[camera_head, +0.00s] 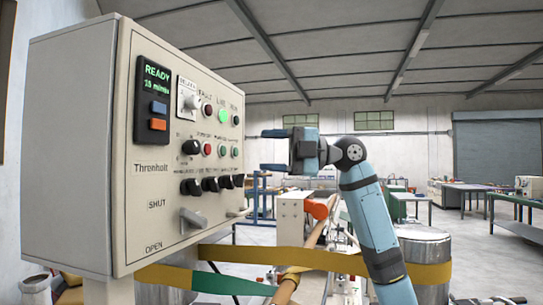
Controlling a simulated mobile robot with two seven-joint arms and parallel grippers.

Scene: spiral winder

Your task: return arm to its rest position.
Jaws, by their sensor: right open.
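My right arm (370,215) rises from the bottom right, light blue with dark joints. My right gripper (272,150) points left toward the control panel (150,160) and its jaws are open and empty. A gap shows between the gripper and the panel's front face. The panel is a beige box with a green-lit display (156,76) reading READY, a lit green lamp (222,116), several knobs, and a lever (192,218) between the SHUT and OPEN marks. My left gripper is not in view.
A yellow and green band (240,285) runs across below the panel. A metal drum (425,245) stands behind my right arm.

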